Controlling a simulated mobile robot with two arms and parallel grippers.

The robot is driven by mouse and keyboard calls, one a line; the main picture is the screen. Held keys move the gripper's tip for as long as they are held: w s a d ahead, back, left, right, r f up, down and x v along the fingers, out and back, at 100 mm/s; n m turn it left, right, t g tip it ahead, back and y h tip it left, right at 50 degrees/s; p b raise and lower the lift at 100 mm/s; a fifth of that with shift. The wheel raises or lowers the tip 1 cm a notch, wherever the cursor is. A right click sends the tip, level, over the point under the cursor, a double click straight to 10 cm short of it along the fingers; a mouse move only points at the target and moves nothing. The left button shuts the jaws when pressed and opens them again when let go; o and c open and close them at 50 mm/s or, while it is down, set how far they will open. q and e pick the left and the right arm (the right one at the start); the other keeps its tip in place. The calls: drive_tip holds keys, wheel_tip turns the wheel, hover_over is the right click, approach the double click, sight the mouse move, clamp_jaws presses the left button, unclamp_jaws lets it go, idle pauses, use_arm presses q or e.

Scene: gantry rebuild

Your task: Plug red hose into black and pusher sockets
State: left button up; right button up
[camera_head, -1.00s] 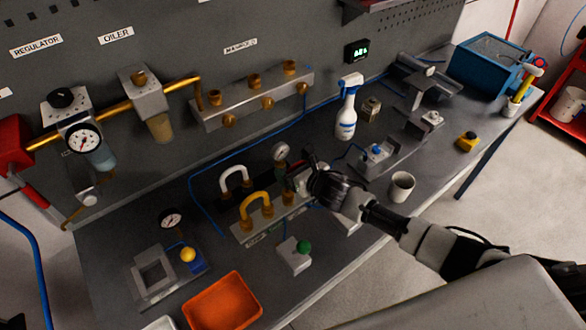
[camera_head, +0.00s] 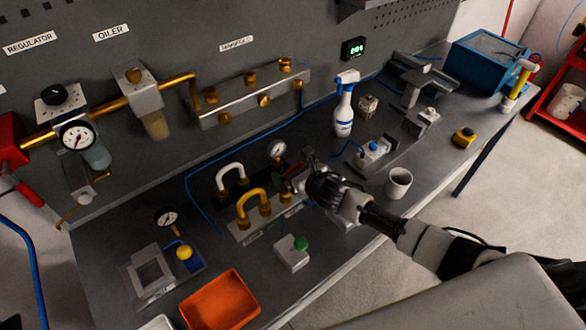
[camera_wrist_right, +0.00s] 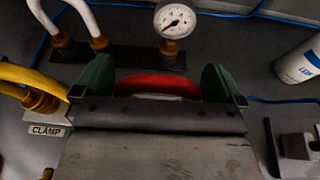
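My right gripper (camera_head: 300,178) is over the middle of the bench, by the hose blocks. In the right wrist view its two green fingers (camera_wrist_right: 157,84) stand wide apart. A curved red hose (camera_wrist_right: 158,81) shows between them; its lower part is hidden by the gripper, and I see no clear grip on it. A bit of red also shows by the fingers in the head view. A white hose loop (camera_head: 231,173) stands in the black block, left of a gauge (camera_head: 277,149). A yellow hose loop (camera_head: 253,196) stands in front, by the CLAMP label (camera_wrist_right: 46,131). My left gripper is out of view.
A spray bottle (camera_head: 344,106), a white cup (camera_head: 398,183) and a block with a blue knob (camera_head: 373,149) are right of the gripper. A green-button box (camera_head: 292,252) and an orange tray (camera_head: 222,301) are in front. The wall manifold (camera_head: 247,98) is behind.

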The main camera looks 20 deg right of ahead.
drive_tip(key=shift+s, duration=0.1)
drive_tip(key=b+v, duration=0.1)
drive_tip(key=v, duration=0.6)
drive_tip(key=shift+b, duration=0.35)
drive_tip(key=shift+s+d+r, duration=0.1)
drive_tip(key=shift+r, duration=0.05)
